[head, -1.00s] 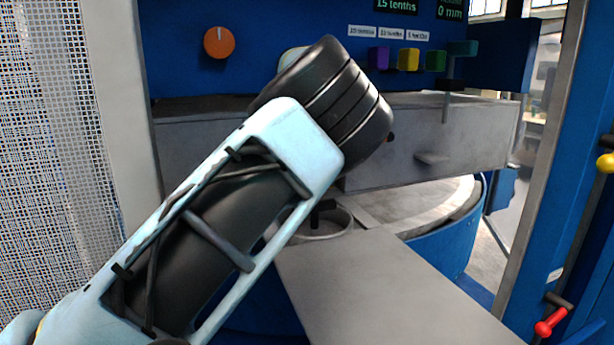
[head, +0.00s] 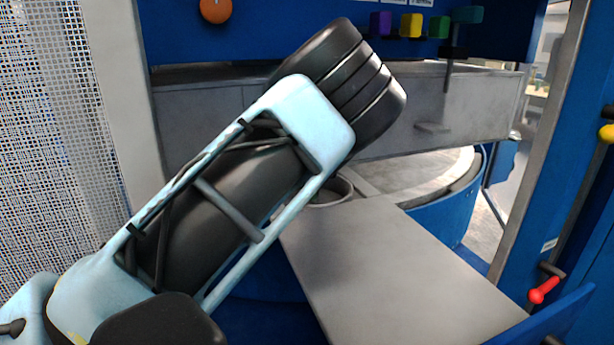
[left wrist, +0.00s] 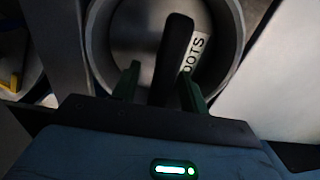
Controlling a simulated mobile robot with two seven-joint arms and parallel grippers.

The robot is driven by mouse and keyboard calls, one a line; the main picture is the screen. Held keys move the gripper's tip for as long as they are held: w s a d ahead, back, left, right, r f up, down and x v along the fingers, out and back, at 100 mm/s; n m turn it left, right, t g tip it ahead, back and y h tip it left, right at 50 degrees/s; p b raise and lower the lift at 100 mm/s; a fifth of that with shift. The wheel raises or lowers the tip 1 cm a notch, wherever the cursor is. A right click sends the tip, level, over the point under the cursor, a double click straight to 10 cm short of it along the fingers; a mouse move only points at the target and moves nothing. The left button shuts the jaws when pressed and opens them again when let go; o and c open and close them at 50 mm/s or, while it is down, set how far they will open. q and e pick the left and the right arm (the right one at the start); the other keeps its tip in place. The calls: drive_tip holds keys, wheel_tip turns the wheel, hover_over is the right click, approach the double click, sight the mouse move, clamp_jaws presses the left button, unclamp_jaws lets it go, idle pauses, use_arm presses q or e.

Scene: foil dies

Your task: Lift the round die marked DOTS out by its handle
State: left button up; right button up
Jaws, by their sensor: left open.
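The round die marked DOTS (left wrist: 133,38) fills the top middle of the left wrist view, inside a round grey rim. Its white DOTS label (left wrist: 194,53) lies right of the dark upright handle (left wrist: 177,35). My left gripper (left wrist: 160,84) is open, with green fingers on either side of the handle's lower part. I cannot tell whether either finger touches it. In the head view my left forearm hides the gripper and most of the die's seat; only part of the round rim (head: 343,191) shows. My right gripper is in neither view.
A flat grey plate (head: 400,265) extends toward me from the rim. A grey beam (head: 470,112) crosses behind the arm, with a round grey table (head: 440,170) beneath it. A blue post (head: 560,150) stands at right, and a mesh panel (head: 60,120) at left.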

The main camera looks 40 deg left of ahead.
use_arm(q)
drive_tip(key=shift+c, duration=0.4)
clamp_jaws()
drive_tip(key=shift+r, duration=0.2)
idle(0.9)
drive_tip(key=shift+r, duration=0.6)
wheel_tip(320, 180, up, 16)
drive_tip(key=shift+f, duration=0.15)
idle(2.6)
idle(0.4)
